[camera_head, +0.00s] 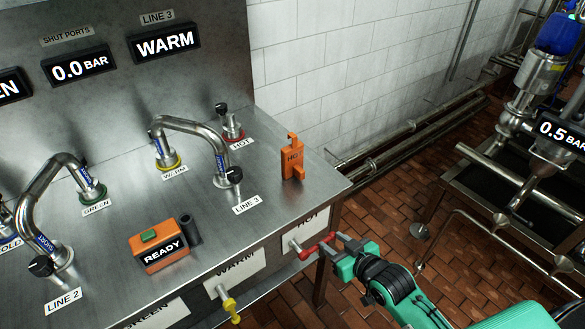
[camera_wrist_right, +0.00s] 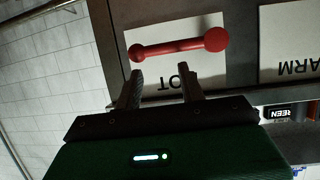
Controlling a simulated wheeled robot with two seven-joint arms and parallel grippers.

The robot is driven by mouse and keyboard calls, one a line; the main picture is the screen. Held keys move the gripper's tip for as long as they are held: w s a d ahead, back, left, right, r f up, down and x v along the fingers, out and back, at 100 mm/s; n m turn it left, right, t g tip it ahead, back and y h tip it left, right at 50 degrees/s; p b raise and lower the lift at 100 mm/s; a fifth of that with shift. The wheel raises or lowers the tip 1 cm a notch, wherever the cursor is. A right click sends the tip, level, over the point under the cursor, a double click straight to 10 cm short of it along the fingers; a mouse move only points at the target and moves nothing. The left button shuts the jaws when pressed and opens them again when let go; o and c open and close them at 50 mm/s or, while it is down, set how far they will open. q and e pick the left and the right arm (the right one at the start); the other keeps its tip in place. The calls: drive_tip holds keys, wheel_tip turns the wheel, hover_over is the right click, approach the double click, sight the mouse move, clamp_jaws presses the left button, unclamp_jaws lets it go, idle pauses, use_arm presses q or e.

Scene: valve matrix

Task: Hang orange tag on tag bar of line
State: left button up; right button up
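A red bar (camera_head: 315,246) sticks out from a white HOT plate on the worktop's front face. The red bar also shows in the wrist view (camera_wrist_right: 180,46), lying across in front of the fingers. My right gripper (camera_head: 345,248) is just right of the red bar's end in the head view. In the wrist view its two fingers (camera_wrist_right: 162,90) are apart with nothing held between them. Whether a fingertip touches the bar cannot be told. My left gripper is not in view.
A yellow bar (camera_head: 230,304) sticks out below the WARM plate (camera_head: 237,273). Bent steel pipes (camera_head: 190,127) stand on the worktop at LINE 3 and LINE 2. An orange READY box (camera_head: 160,246) sits at the front. Pipework and a 0.5 BAR display (camera_head: 562,134) stand at right.

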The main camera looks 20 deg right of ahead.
sight(303, 172)
drive_tip(key=w+r+t+y, duration=0.3)
drive_tip(key=w+r+t, duration=0.1)
drive_tip(key=r, duration=0.8)
drive_tip(key=shift+n, duration=0.4)
drive_tip(key=x, duration=0.3)
drive_tip(key=p+x, duration=0.1)
drive_tip(key=x, duration=0.2)
drive_tip(key=shift+w+d+f, duration=0.1)
drive_tip(key=shift+w+f, duration=0.1)
drive_tip(key=shift+w, duration=0.15)
drive_tip(key=shift+w+a, duration=0.25)
drive_tip(key=shift+w, duration=0.4)
drive_tip(key=p+x, duration=0.1)
drive_tip(key=x, duration=0.3)
drive_tip(key=shift+w+r, duration=0.2)
drive_tip(key=shift+w, duration=0.15)
drive_tip(key=shift+c, duration=0.2)
drive_tip(key=c, duration=0.7)
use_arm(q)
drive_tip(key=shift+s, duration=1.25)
use_arm(e)
clamp_jaws()
